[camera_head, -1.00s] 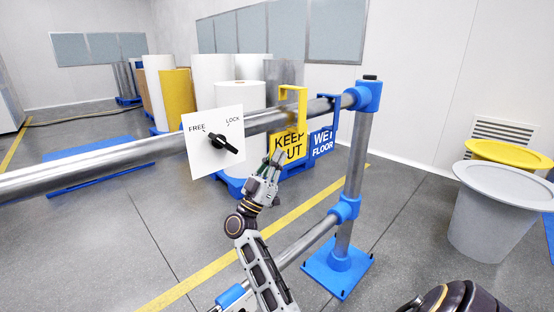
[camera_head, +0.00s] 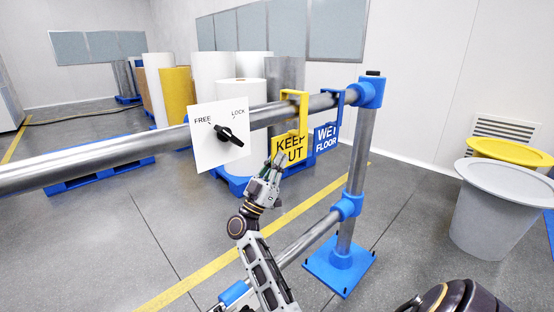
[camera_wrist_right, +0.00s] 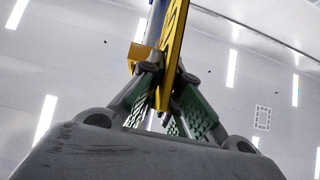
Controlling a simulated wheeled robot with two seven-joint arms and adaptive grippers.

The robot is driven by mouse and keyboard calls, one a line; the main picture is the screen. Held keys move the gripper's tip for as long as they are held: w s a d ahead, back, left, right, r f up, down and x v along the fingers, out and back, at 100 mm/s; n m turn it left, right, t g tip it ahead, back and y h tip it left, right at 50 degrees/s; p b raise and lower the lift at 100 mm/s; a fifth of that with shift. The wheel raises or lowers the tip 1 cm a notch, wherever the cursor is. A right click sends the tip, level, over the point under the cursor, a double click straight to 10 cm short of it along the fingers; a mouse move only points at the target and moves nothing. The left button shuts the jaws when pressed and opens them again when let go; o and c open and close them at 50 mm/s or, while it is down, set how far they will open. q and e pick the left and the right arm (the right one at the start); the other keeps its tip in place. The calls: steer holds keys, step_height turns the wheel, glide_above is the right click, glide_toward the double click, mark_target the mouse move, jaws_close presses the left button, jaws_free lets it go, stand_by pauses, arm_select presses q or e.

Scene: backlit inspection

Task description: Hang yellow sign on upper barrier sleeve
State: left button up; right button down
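The yellow KEEP OUT sign (camera_head: 290,149) has a hook (camera_head: 295,94) at the upper rail (camera_head: 265,115). The hook's top is just above the rail; whether it bears on it I cannot tell. My right gripper (camera_head: 277,162) is at the sign's lower part. In the right wrist view its green-padded fingers (camera_wrist_right: 160,98) are closed on the yellow sign (camera_wrist_right: 173,45). A blue WET FLOOR sign (camera_head: 326,138) hangs beside it, to the right. I see no separate sleeve under the yellow hook. My left gripper is out of view.
A white FREE/LOCK plate with a black knob (camera_head: 220,135) is at the rail left of the signs. A post (camera_head: 354,155) with blue fittings stands right. A lower rail (camera_head: 308,239) runs below. Grey and yellow bins (camera_head: 500,215) stand at far right.

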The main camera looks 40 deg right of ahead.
steer(key=shift+f, duration=0.4)
steer(key=c, duration=1.6)
jaws_free()
steer(key=shift+o, duration=0.2)
steer(key=shift+f, duration=0.1)
